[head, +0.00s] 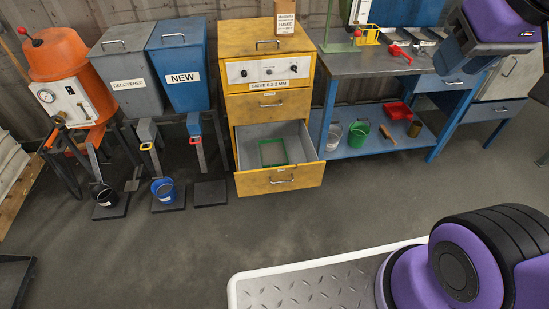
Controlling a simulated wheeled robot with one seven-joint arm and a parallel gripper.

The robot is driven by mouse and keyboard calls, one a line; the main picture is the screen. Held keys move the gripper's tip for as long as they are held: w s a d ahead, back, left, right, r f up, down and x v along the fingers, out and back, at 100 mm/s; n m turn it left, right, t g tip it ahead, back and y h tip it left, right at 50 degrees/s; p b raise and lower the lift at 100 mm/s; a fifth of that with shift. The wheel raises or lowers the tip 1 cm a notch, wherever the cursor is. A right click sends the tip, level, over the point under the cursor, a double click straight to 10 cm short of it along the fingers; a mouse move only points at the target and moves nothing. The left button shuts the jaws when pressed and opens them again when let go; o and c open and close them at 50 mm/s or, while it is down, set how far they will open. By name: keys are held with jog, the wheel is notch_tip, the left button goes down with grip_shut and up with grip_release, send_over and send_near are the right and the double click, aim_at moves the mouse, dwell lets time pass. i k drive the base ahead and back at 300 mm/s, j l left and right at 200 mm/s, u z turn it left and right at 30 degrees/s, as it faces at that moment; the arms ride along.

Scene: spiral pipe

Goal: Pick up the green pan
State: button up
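A square green-rimmed pan or frame (273,152) lies flat on the floor of the pulled-out bottom drawer (312,152) of a yellow cabinet. Its inside shows the same grey as the drawer, so I cannot tell whether it has a bottom. A round green container (359,134) stands on the lower shelf of the blue workbench to the right. My gripper is not in view. Only purple and black parts of my own body show at the right.
The yellow cabinet (262,38) stands against the wall. A grey bin (127,80) and a blue bin (183,70) stand left of it, with a blue bucket (165,190) in front. A blue workbench (381,63) is at right. The floor (180,255) before the drawer is clear.

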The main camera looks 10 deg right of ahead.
aim_at(273, 152)
jog(key=i+j, duration=0.1)
jog(key=i, duration=0.4)
jog(key=i+j, duration=0.1)
jog(key=i, duration=0.4)
